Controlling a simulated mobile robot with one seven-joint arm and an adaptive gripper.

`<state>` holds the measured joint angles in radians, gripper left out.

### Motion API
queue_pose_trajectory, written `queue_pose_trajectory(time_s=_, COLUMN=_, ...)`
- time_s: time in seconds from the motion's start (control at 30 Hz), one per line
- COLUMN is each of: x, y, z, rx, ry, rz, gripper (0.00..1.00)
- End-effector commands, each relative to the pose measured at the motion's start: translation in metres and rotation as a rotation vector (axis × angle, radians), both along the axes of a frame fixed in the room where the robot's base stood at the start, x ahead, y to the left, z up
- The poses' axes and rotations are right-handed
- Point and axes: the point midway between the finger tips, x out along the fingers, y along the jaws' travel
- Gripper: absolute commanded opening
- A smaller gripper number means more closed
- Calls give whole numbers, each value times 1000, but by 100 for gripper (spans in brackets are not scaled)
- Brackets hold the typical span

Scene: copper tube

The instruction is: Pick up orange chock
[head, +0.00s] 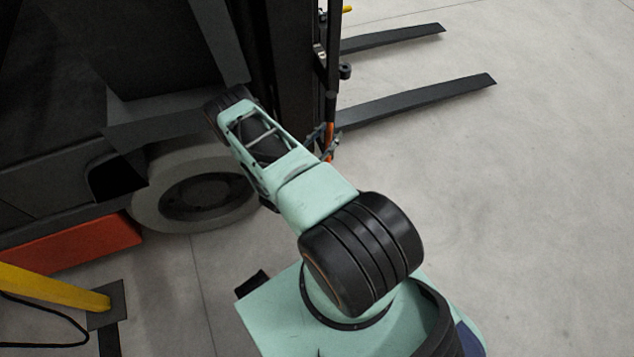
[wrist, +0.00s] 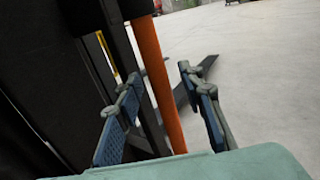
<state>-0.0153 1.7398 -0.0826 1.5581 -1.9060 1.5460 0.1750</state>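A long orange bar (wrist: 160,85) stands nearly upright in the wrist view, running between my two fingers. I cannot tell whether it is the orange chock, as only a narrow length shows. A small orange piece also shows in the head view (head: 329,141) beside the forklift mast, partly covered by my fingers. My gripper (wrist: 160,76) is open, with one blue-padded finger on each side of the bar and visible gaps to both. In the head view my gripper (head: 322,142) is small and partly hidden behind my arm.
The dark forklift mast (head: 290,60) stands close to the left of my gripper. Two forks (head: 420,100) reach right over the floor. A forklift wheel (head: 195,190), an orange-red body panel (head: 75,248) and a yellow post (head: 50,288) are at left. The floor at right is clear.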

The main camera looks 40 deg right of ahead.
Motion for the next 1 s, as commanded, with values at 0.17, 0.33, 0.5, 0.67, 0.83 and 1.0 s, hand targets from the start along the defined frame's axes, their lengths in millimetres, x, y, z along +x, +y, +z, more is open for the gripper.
queue_pose_trajectory(time_s=0.17, x=2, y=-6, z=0, rx=1, ry=0, rz=1, gripper=36)
queue_pose_trajectory(time_s=0.33, x=2, y=-6, z=0, rx=1, ry=0, rz=1, gripper=33)
queue_pose_trajectory(time_s=0.5, x=2, y=-6, z=0, rx=1, ry=0, rz=1, gripper=15)
queue_pose_trajectory(time_s=0.67, x=2, y=-6, z=0, rx=1, ry=0, rz=1, gripper=0)
queue_pose_trajectory(time_s=0.83, x=2, y=-5, z=0, rx=1, ry=0, rz=1, gripper=0)
queue_pose_trajectory(time_s=1.0, x=2, y=-5, z=0, rx=1, ry=0, rz=1, gripper=0)
